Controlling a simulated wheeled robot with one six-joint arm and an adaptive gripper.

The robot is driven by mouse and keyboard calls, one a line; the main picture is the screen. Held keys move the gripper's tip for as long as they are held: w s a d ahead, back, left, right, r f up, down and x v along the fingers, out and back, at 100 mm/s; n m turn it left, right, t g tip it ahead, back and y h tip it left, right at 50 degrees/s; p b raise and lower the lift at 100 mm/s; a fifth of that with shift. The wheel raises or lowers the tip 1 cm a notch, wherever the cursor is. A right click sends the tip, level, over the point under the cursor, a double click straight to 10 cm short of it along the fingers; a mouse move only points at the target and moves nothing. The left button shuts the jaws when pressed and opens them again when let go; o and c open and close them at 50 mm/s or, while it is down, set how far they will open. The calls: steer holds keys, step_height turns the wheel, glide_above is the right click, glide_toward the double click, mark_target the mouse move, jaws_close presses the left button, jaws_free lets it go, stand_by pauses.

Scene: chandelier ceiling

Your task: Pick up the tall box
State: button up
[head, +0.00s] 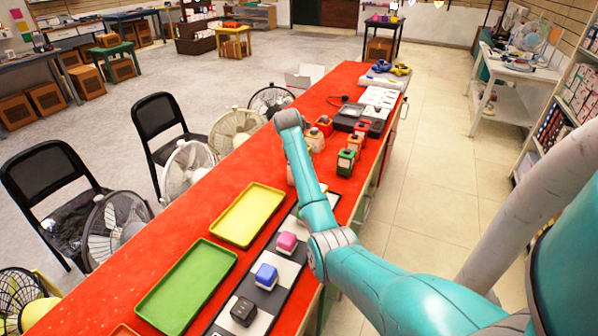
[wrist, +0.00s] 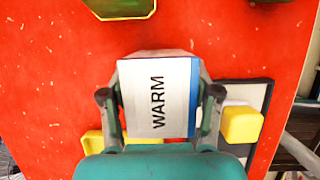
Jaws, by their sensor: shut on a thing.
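A white box (wrist: 157,85) with the word WARM on its face and a blue strip along its right side fills the middle of the wrist view. My gripper (wrist: 160,108) is shut on this box, with one finger against each side. The box's height and whether its base touches the table cannot be told from this view. In the head view my own arm hides my gripper and most of what it holds.
A long red table (head: 184,231) carries yellow (head: 247,214) and green (head: 186,287) trays. Pink (head: 287,241), blue (head: 266,276) and black (head: 243,311) blocks sit on a checkered strip. Small boxes, including a green one (head: 346,162), stand beyond my arm. Fans and chairs line the left side.

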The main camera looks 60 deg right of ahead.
steer(key=shift+r, duration=5)
steer(key=shift+w, duration=0.1)
